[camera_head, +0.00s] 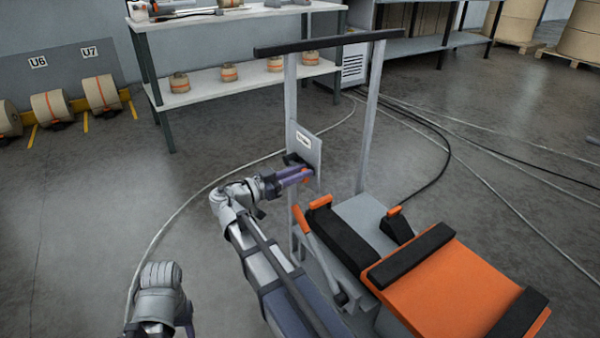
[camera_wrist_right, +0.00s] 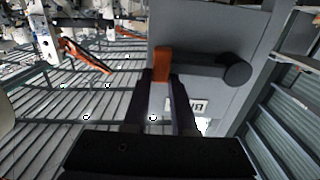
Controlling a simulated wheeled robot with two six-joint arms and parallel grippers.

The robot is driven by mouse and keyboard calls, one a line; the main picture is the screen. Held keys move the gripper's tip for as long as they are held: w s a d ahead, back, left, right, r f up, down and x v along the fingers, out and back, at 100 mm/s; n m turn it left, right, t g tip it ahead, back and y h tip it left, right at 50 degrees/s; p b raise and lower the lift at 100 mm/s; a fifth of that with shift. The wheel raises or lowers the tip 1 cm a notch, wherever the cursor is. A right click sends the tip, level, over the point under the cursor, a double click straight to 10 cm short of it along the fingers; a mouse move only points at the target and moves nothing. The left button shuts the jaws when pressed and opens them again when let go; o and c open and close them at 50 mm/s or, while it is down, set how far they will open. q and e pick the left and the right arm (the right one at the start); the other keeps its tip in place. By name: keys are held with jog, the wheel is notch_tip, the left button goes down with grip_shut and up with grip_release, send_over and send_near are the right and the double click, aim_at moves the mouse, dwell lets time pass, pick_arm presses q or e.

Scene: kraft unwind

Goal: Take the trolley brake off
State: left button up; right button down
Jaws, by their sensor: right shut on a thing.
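The trolley (camera_head: 365,218) stands at the centre right of the head view, with an upright frame and an orange deck. A grey plate (camera_head: 305,147) with a small label is fixed to its left post. The brake lever (camera_wrist_right: 205,65) is a dark bar with a round pivot and an orange tip (camera_wrist_right: 162,62). My right gripper (camera_head: 308,174) is shut on the orange tip, which shows between both fingers in the right wrist view (camera_wrist_right: 162,88). In the head view the gripper partly hides the lever. My left arm shows at the lower left; its fingers are not visible.
A black pedal-like part (camera_head: 398,226) with an orange tip sits on the trolley base. An orange-topped grey lever (camera_head: 320,240) stands at its left side. A shelf unit (camera_head: 235,85) with rolls stands behind. Cables (camera_head: 440,150) cross the floor.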

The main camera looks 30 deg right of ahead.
jog(key=shift+r, duration=0.1)
jog(key=shift+w+r+n+p, duration=0.3)
jog(key=shift+r+n+p, duration=0.7)
jog(key=shift+n, duration=0.1)
jog(key=shift+w+r+n+p, duration=0.35)
jog(key=shift+r+n+p, duration=0.3)
jog(key=shift+n, duration=0.25)
jog(key=n, duration=0.1)
jog(key=w+r+n+p, duration=0.1)
jog(key=shift+w+a+r+n+p, duration=0.1)
jog(key=shift+w+r+n+p, duration=0.1)
jog(key=shift+r+n+p, duration=0.15)
jog(key=shift+w+r+n+p, duration=0.4)
jog(key=shift+w+n, duration=0.15)
jog(key=shift+n, duration=0.3)
jog(key=n, duration=0.1)
jog(key=w+n, duration=0.1)
jog(key=shift+w+a+r+n+p, duration=0.1)
jog(key=shift+w+r+n+p, duration=0.2)
jog(key=shift+r+p, duration=0.1)
jog(key=shift+w+a+r+n+p, duration=0.1)
jog(key=shift+w+r+n+p, duration=0.05)
jog(key=shift+w+n, duration=0.5)
jog(key=shift+w+r+n+p, duration=0.15)
jog(key=shift+w+n, duration=0.3)
jog(key=shift+n, duration=0.4)
